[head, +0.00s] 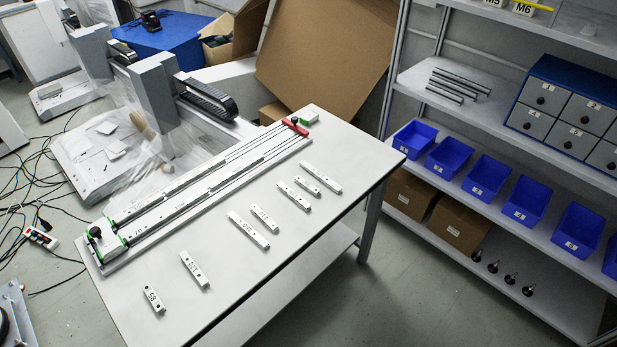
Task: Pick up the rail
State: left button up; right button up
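A long, narrow rail assembly (211,188) lies diagonally along the far-left edge of the white table (322,228). It has dark grooves, a black and green end piece (104,243) at the near left and a red clamp-like piece (295,126) at the far right. Several short white rail pieces with black markings lie apart on the table in front of it, among them one at the near left (153,299), one in the middle (248,230) and one at the far right (321,177). Which one is the task's rail I cannot tell. Neither gripper is in view.
A shelf rack at the right holds blue bins (477,177), a drawer cabinet (573,110) and grey rods (456,84). Grey machinery (160,95) and cardboard (325,50) stand behind the table. Cables (30,190) cover the left floor. The table's near right is clear.

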aim_at(301, 181)
jog(key=i+l+u, duration=0.15)
jog(key=l, duration=0.2)
jog(key=i+l+u, duration=0.15)
jog(key=l, duration=0.25)
jog(key=i+l+u, duration=0.2)
jog(key=l, duration=0.2)
jog(key=i+l+u, duration=0.15)
jog(key=l, duration=0.3)
jog(key=i+l+u, duration=0.15)
jog(key=l, duration=0.3)
jog(key=l+u, duration=0.15)
jog(key=l, duration=0.3)
